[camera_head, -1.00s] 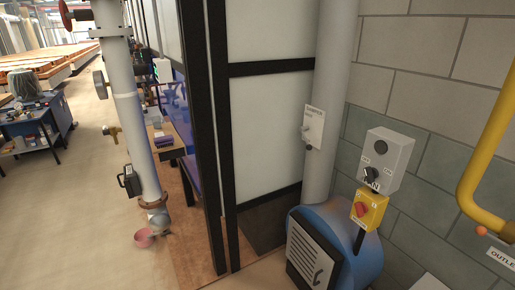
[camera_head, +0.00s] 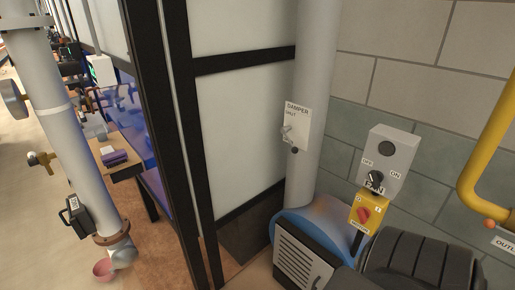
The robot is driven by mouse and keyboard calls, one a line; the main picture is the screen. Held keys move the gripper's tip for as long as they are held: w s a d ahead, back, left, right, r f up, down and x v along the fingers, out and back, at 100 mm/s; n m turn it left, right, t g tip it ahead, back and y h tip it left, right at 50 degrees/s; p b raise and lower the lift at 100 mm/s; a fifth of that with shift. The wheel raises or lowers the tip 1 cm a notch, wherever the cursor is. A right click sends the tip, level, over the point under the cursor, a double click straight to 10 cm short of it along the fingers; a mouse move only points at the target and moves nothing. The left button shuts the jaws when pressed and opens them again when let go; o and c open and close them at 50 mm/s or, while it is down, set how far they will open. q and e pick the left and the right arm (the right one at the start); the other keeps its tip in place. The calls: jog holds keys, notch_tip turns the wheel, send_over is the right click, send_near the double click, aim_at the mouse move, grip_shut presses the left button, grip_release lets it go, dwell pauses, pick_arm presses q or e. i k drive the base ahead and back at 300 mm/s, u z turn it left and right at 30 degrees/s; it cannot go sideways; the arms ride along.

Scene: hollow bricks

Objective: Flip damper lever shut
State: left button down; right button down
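The damper plate (camera_head: 298,113) is a small white sign on the upright grey duct, lettered "DAMPER" with a smaller word below that looks like "SHUT". The small grey damper lever (camera_head: 288,133) sits at the plate's lower left, with a dark round spot by its lower end. Its exact angle is too small to tell. Neither of my grippers is in view, and nothing touches the lever.
A blue fan housing (camera_head: 320,225) stands below the duct. A grey switch box (camera_head: 390,158) and yellow switch (camera_head: 365,214) are to its right. A dark ribbed rounded body (camera_head: 425,262) fills the lower right. A yellow pipe (camera_head: 486,140) runs at the right edge.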

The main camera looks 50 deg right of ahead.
aim_at(283, 130)
jog(key=z, duration=0.25)
jog(key=i, duration=0.75)
jog(key=z, duration=0.7)
jog(key=i, duration=0.35)
jog(key=z, duration=0.35)
